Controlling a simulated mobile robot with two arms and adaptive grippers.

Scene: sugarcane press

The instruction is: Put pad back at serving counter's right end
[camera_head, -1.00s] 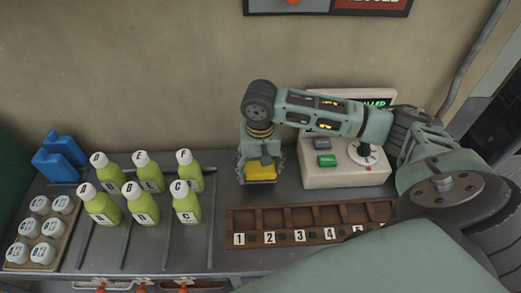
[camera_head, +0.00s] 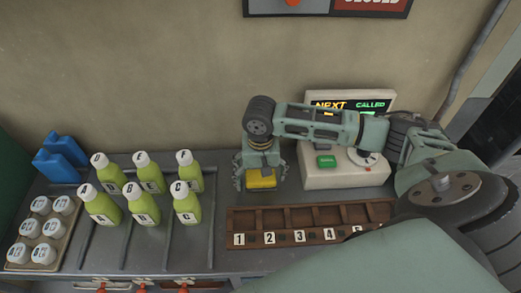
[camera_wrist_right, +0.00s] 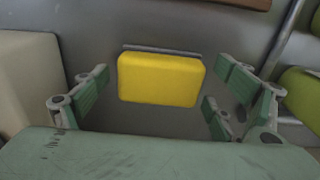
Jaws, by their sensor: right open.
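The yellow pad (camera_head: 262,181) is on the grey serving counter (camera_head: 200,240), left of the cream console, behind the numbered rack. My right gripper (camera_head: 261,180) is over it, pointing down. In the right wrist view, the pad (camera_wrist_right: 160,79) lies between the spread fingers of the gripper (camera_wrist_right: 155,100), with a gap on each side. A thin grey edge shows along its far side. Whether the pad rests fully flat is hard to tell. My left gripper is not in view.
The console (camera_head: 340,168) with a display stands close right of the gripper. A brown numbered rack (camera_head: 310,222) lies in front. Several green bottles (camera_head: 145,205) stand left, with white-capped items (camera_head: 42,228) and blue blocks (camera_head: 62,158) beyond.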

